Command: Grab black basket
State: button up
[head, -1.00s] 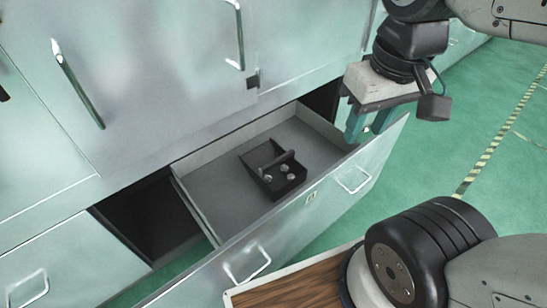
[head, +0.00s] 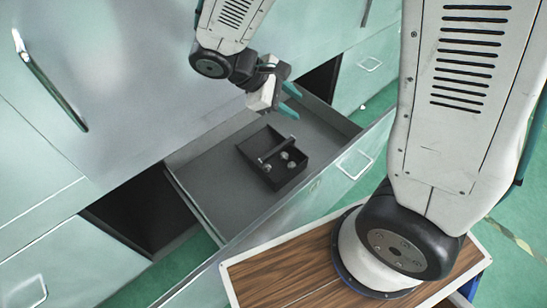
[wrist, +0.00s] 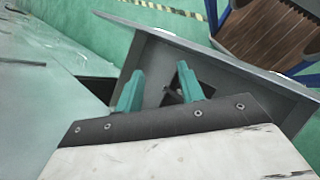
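The black basket (head: 265,148) sits in the open drawer (head: 215,180) in the head view. It has a handle bar across it and a few small shiny round castings (head: 283,156) inside. My gripper (head: 291,100) is above the back of the drawer, above and right of the basket in the picture, apart from it. Its two teal fingers are spread with nothing between them. In the wrist view, the fingers (wrist: 158,88) point toward the drawer (wrist: 215,75), and a small dark part of the basket (wrist: 172,97) shows between them, mostly hidden by the gripper.
Dark openings (head: 145,215) lie beside the drawer. My wood-topped base stands close in front of the drawer front. Green floor is clear at right.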

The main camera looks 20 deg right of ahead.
jog(key=w+a+f+n+t+h, duration=0.25)
jog(key=a+f+n, duration=0.3)
jog(key=f, duration=0.45)
jog(key=n+t+h, duration=0.2)
jog(key=n+t, duration=0.2)
jog(key=n, duration=0.2)
send_near(276, 149)
jog(key=x, duration=0.8)
jog(key=shift+w+d, duration=0.1)
jog(key=shift+d, duration=0.05)
grip_shut()
